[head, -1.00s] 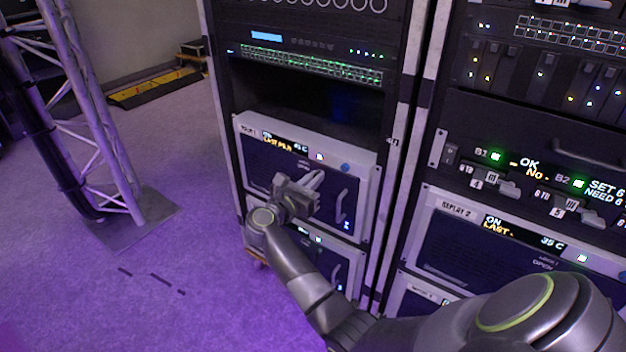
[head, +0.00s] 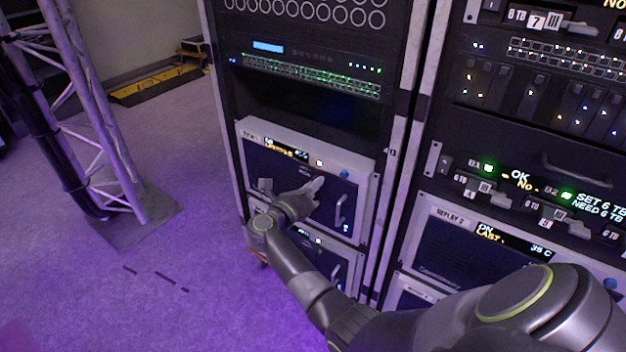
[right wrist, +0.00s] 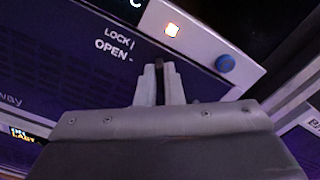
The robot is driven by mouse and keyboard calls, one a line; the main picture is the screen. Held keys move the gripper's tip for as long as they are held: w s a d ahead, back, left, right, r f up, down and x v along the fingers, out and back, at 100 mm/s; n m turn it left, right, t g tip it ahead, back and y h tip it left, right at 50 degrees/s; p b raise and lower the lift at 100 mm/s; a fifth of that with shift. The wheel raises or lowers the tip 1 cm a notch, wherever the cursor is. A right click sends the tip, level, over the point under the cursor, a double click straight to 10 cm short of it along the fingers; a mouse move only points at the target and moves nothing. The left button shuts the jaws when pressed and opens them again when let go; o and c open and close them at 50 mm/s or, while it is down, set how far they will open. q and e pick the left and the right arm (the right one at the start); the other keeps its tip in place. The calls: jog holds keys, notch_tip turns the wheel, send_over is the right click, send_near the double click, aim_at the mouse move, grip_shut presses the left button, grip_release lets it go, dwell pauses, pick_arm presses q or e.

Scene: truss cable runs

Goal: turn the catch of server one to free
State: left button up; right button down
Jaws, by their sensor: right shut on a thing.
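Server one (head: 268,168) is the upper grey-framed unit with a dark blue face in the left rack; its small label is blurred. Its face with the words LOCK and OPEN (right wrist: 114,44) fills the upper part of the right wrist view. My right gripper (head: 316,184) reaches its front, right of centre. In the right wrist view its two fingers (right wrist: 160,72) are shut on a small dark piece, the catch (right wrist: 159,65), just below and right of OPEN. The fingers hide most of the catch, so I cannot tell its angle. My left gripper is not in view.
A handle (head: 340,208) stands out on server one's right side. A similar unit (head: 345,262) is below. The right rack (head: 450,150) stands close; a truss (head: 110,150) stands left.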

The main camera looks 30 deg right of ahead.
pick_arm(q)
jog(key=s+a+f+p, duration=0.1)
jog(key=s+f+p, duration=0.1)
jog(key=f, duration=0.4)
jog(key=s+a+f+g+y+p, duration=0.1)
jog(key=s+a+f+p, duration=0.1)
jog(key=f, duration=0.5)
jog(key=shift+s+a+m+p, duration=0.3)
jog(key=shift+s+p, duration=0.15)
jog(key=shift+p, duration=0.7)
pick_arm(e)
jog(key=shift+w+f+n, duration=0.1)
jog(key=shift+n, duration=5.5)
jog(key=c, duration=1.6)
grip_release()
jog(key=shift+a, duration=0.1)
jog(key=shift+o, duration=0.2)
jog(key=shift+f, duration=0.1)
